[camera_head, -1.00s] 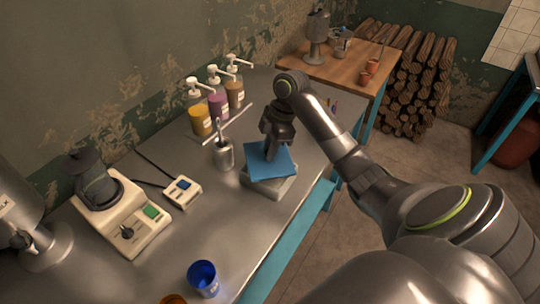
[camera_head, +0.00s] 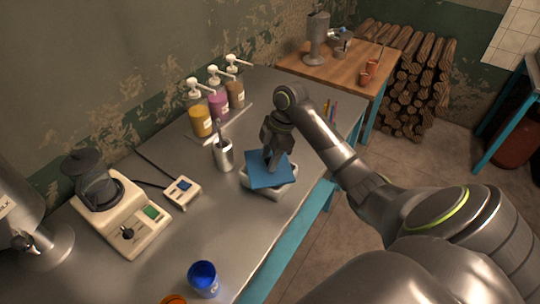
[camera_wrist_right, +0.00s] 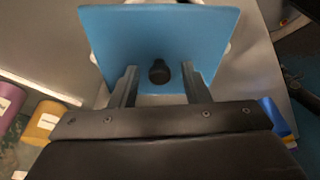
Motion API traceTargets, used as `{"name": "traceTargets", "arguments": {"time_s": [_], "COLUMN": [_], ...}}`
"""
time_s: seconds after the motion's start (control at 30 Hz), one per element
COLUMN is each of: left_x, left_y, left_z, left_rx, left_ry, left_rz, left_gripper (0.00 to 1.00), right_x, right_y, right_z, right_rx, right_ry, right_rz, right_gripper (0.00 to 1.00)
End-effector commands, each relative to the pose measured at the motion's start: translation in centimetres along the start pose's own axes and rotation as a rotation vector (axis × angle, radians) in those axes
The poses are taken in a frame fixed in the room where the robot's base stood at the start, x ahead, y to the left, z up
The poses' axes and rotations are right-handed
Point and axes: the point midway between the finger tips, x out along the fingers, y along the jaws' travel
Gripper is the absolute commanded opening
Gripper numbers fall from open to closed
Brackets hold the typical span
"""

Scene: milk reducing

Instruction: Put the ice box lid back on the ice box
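The blue ice box lid (camera_head: 272,171), a flat square plate, lies over the pale ice box (camera_head: 262,192) near the table's right edge. It is turned relative to the box, whose corners stick out from under it. I cannot tell whether it sits flush. My left gripper is not in view.
A metal cup with utensils (camera_head: 223,155) stands left of the box. Pump bottles (camera_head: 219,103) stand behind it, pens (camera_head: 330,111) to the right. A small control unit (camera_head: 182,190), a scale-like device (camera_head: 135,225) and a blue cup (camera_head: 204,277) are nearer.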

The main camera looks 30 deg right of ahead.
Motion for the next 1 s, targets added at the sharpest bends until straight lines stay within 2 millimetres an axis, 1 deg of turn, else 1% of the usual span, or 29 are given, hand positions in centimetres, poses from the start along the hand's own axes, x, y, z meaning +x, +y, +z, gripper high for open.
{"name": "traceTargets", "arguments": {"time_s": [0.17, 0.27, 0.37, 0.53, 0.6, 0.63, 0.8, 1.0], "left_x": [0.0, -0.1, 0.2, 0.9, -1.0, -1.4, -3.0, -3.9], "left_y": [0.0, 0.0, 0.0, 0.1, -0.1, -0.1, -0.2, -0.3], "left_z": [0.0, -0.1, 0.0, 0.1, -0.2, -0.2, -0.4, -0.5], "left_rx": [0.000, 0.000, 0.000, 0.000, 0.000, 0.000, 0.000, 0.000], "left_ry": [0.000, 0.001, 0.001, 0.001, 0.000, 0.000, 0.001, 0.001], "left_rz": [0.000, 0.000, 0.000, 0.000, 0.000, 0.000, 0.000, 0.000], "left_gripper": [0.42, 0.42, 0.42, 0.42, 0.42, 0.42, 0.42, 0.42], "right_x": [-0.1, -0.8, -2.2, -6.0, -8.5, -9.2, -11.3, -12.8], "right_y": [0.0, 0.1, 0.2, 0.1, 0.1, 0.1, 0.0, 0.0], "right_z": [0.0, -0.2, -0.2, -0.1, -0.4, -0.4, -0.4, -0.3], "right_rx": [0.000, 0.000, -0.001, -0.002, 0.001, 0.000, 0.001, 0.001], "right_ry": [0.000, -0.001, -0.002, -0.004, -0.003, -0.002, -0.001, -0.001], "right_rz": [0.001, 0.002, 0.006, 0.008, 0.004, 0.003, 0.000, 0.001], "right_gripper": [0.42, 0.42, 0.42, 0.42, 0.42, 0.42, 0.42, 0.42]}}
